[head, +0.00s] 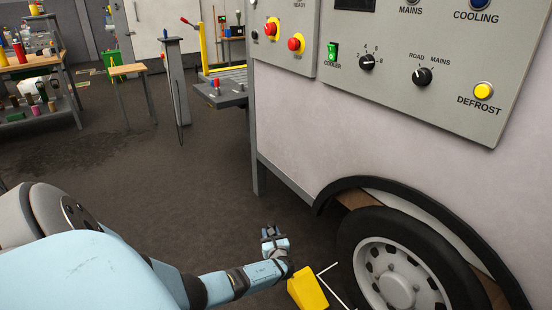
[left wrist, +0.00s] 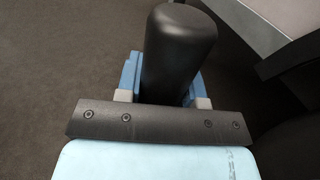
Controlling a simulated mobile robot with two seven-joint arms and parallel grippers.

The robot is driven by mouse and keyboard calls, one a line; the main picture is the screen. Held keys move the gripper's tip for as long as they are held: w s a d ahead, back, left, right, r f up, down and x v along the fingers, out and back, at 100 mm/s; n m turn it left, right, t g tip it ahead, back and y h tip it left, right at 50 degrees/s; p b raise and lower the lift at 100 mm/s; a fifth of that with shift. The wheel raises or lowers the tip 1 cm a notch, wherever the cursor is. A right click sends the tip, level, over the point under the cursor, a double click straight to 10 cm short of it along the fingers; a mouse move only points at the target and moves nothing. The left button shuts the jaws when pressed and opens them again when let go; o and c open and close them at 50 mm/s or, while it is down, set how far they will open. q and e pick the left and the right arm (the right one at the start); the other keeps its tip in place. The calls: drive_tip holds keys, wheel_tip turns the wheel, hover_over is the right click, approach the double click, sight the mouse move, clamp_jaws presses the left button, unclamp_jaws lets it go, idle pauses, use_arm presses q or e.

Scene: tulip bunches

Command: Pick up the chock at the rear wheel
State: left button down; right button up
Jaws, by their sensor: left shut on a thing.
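The yellow chock (head: 308,289) is on the floor by the left side of the rear wheel (head: 398,285), low in the head view. My left forearm and wrist reach its upper left edge and hide part of that side. My left gripper (head: 271,234) is just beyond the wrist, above and left of the chock in the picture. The left wrist view shows its jaws (left wrist: 163,100) shut on a black rounded cylinder (left wrist: 180,45). I cannot tell whether this cylinder is part of the chock; no yellow shows in that view. My right gripper is not in view.
The van's pale side with its control panel (head: 420,75) and dark wheel arch (head: 375,184) rises close on the right. White lines (head: 333,284) mark the floor between chock and tyre. Open dark floor (head: 150,165) lies to the left. Workbenches (head: 35,65) stand further back.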

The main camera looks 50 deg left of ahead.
use_arm(q)
drive_tip(key=shift+s+a, duration=0.2)
drive_tip(key=shift+s, duration=0.25)
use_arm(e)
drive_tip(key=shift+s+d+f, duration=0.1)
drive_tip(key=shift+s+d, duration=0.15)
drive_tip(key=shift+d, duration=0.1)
use_arm(q)
drive_tip(key=c, duration=0.7)
unclamp_jaws()
drive_tip(key=shift+o, duration=0.2)
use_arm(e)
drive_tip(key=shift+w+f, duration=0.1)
use_arm(q)
drive_tip(key=p+v, duration=0.1)
drive_tip(key=v, duration=0.1)
drive_tip(key=shift+s+d+r, duration=0.15)
drive_tip(key=shift+d, duration=0.2)
drive_tip(key=p+v, duration=0.3)
drive_tip(key=v, duration=0.8)
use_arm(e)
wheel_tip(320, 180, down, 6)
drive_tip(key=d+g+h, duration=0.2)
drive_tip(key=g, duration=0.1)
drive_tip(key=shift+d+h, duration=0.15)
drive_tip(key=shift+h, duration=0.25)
use_arm(q)
drive_tip(key=shift+d, duration=0.1)
